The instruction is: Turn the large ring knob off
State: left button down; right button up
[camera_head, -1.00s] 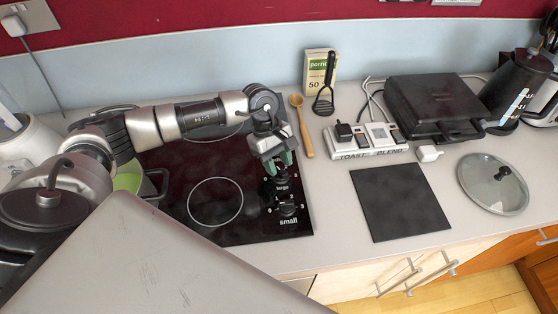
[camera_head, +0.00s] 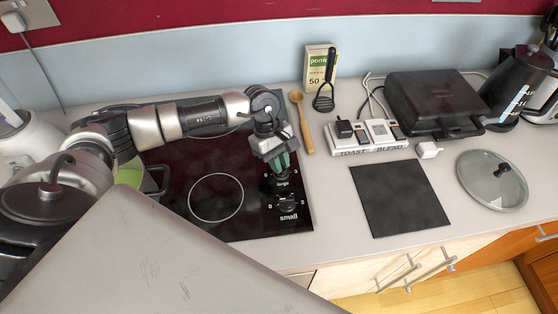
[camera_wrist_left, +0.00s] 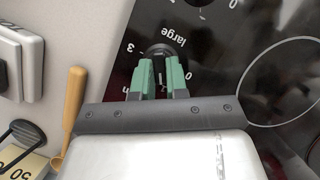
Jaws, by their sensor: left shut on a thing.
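The black large-ring knob (camera_wrist_left: 161,50) sits on the cooktop beside the upside-down printed word "large" in the left wrist view. My left gripper (camera_wrist_left: 160,78) has its two green fingers on either side of the knob, shut on it. In the head view the left gripper (camera_head: 281,162) points down at the cooktop's right side and hides most of this knob. I cannot tell the knob's exact setting. The small-ring knob (camera_head: 287,203) stands just nearer, above the word "small". My right gripper is not in view.
The black glass cooktop (camera_head: 245,225) is flat around the knobs. A wooden spoon (camera_head: 303,125) lies right of the gripper. A toast/blend switch panel (camera_head: 365,149), a black square mat (camera_head: 400,198), a closed black grill (camera_head: 433,100) and a glass lid (camera_head: 480,182) lie farther right.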

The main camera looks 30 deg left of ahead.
pick_arm(q)
jog(key=shift+s+f+n+t+b, duration=0.2)
jog(key=shift+f+n+t+b, duration=0.1)
jog(key=shift+n+b, duration=0.65)
jog(key=n+t+b, duration=0.1)
jog(key=n+b, duration=0.1)
jog(key=n, duration=0.1)
jog(key=shift+s+n+h, duration=0.15)
jog(key=shift+n+h, duration=0.1)
jog(key=shift+h, duration=0.05)
jog(key=n+t+b, duration=0.1)
jog(key=n+b, duration=0.1)
jog(key=n+t+b, duration=0.1)
jog(key=n+b, duration=0.1)
jog(key=shift+s+d+n, duration=0.15)
jog(key=shift+n, duration=0.25)
jog(key=shift+r+n+t+y+b, duration=0.1)
jog(key=shift+n+t+y+b, duration=0.2)
jog(key=shift+n+y+b, duration=0.4)
jog(key=c, duration=1.1)
grip_release()
jog(key=shift+c, duration=0.2)
jog(key=shift+r, duration=0.1)
